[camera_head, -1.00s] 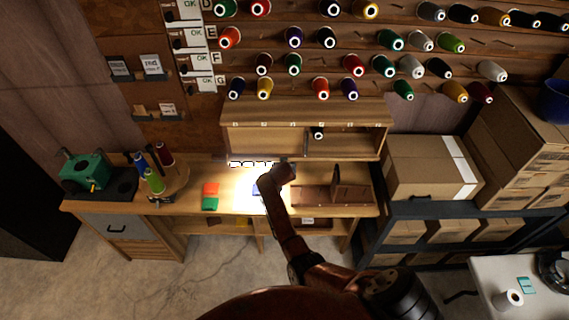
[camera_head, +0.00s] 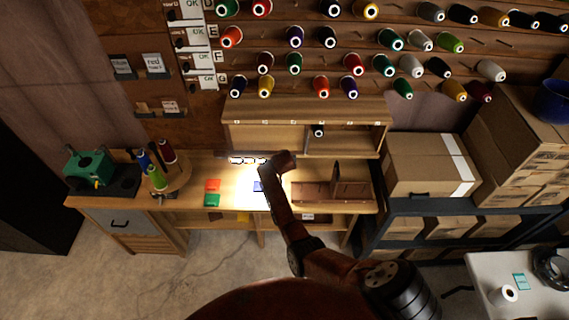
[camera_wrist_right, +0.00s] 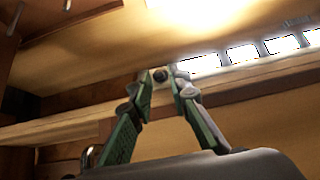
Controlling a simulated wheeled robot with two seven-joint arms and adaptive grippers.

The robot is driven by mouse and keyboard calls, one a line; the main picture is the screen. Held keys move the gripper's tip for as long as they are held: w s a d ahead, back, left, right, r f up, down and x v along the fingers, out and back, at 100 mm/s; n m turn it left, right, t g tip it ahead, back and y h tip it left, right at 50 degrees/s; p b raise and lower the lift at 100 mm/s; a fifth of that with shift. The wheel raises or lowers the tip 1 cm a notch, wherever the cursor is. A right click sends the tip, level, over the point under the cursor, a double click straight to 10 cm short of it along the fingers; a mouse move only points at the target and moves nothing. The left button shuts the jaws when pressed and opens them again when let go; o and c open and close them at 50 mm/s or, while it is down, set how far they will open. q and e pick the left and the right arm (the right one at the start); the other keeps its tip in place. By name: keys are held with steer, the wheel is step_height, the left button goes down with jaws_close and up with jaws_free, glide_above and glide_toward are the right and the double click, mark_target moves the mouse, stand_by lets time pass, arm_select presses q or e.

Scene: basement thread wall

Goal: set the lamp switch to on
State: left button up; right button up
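The lamp (camera_head: 248,160) is a strip of bright white cells under the shelf unit, above the workbench. It glows, and the bench top below it is brightly lit. In the right wrist view its glowing cells (camera_wrist_right: 245,53) run along a wooden edge at the upper right. My right gripper (camera_wrist_right: 163,77) has green-padded fingers whose tips come together around or in front of a small dark round spot. I cannot tell whether that spot is the lamp switch. In the head view my right wrist is bent close to the lamp's right end, its fingers hidden. My left gripper is out of view.
The workbench (camera_head: 335,208) holds a green device (camera_head: 88,168), a spool stand (camera_head: 172,183), coloured cards (camera_head: 212,185) and a wooden tray (camera_head: 318,190). Thread spools line the wall above. Cardboard boxes (camera_head: 425,165) stand on a rack to the right.

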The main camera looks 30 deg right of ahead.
steer(key=shift+o, duration=0.8)
steer(key=v, duration=1.2)
steer(key=shift+s+f, duration=0.15)
